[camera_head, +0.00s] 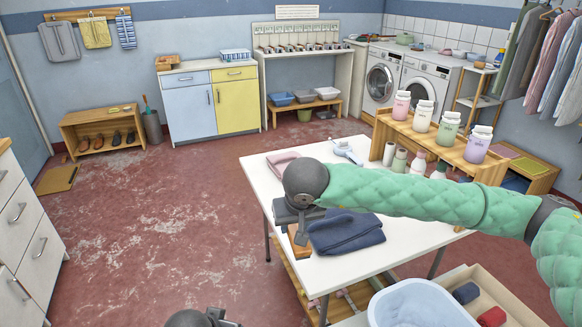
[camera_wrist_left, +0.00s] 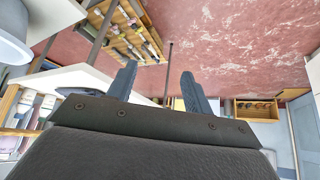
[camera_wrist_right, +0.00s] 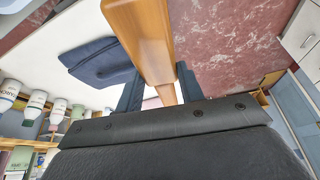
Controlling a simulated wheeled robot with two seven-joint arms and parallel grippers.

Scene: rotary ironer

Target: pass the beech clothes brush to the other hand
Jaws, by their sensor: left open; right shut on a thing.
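The beech clothes brush (camera_wrist_right: 143,38) is a long orange-brown wooden piece standing out from between the fingers of my right gripper (camera_wrist_right: 160,88). In the head view a brown part of the brush (camera_head: 298,241) shows below my right gripper (camera_head: 298,214), at the left edge of the white table; the rest is hidden. The right gripper is shut on its narrow end. My left gripper (camera_wrist_left: 159,75) is open and empty, with its fingers apart. In the head view only a bit of the left gripper (camera_head: 218,316) shows at the bottom edge, apart from the brush.
The white table (camera_head: 400,240) carries a folded navy cloth (camera_head: 345,232), a pink folded cloth (camera_head: 283,160) and a wooden shelf (camera_head: 425,140) with pastel jars. A pale blue tub (camera_head: 420,305) stands at the lower right. The red floor (camera_head: 150,230) left of the table is clear.

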